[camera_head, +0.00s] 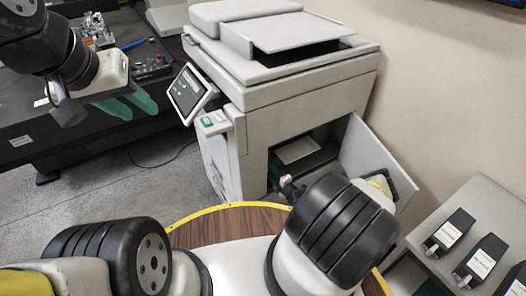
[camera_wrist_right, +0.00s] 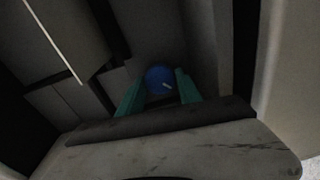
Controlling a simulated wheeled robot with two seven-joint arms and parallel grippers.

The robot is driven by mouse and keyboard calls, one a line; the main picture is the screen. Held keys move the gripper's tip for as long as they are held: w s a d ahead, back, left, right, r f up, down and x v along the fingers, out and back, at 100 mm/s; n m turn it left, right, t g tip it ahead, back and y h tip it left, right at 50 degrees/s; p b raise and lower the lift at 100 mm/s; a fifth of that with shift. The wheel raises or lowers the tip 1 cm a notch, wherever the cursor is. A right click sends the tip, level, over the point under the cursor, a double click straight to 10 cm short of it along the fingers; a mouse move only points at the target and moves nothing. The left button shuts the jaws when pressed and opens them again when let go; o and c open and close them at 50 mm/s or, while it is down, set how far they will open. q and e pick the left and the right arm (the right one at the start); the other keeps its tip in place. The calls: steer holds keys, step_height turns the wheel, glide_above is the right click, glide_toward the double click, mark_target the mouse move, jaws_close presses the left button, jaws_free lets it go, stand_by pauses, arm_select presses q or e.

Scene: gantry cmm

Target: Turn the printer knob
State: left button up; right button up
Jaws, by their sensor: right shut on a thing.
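The printer (camera_head: 290,70) is a large light-grey machine with its front door (camera_head: 372,160) swung open to the right. In the right wrist view, a round blue knob (camera_wrist_right: 157,76) with a short white mark sits in the dark interior. My right gripper (camera_wrist_right: 159,88) has its two teal fingers on either side of the knob and is shut on it. My left gripper (camera_head: 131,102) is open and empty over the dark table at the left.
A tilted screen (camera_head: 188,93) and a green button (camera_head: 208,121) stick out from the printer's left side. A black table (camera_head: 60,133) with small parts is at the left. A grey stand (camera_head: 490,205) with several black labelled boxes is at the right.

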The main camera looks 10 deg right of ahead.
steer(key=shift+d+m, duration=0.1)
steer(key=shift+m, duration=0.5)
steer(key=o, duration=1.4)
steer(key=shift+c, duration=0.2)
steer(key=v, duration=0.7)
steer(key=shift+s, duration=0.4)
steer(key=shift+d+f, duration=0.1)
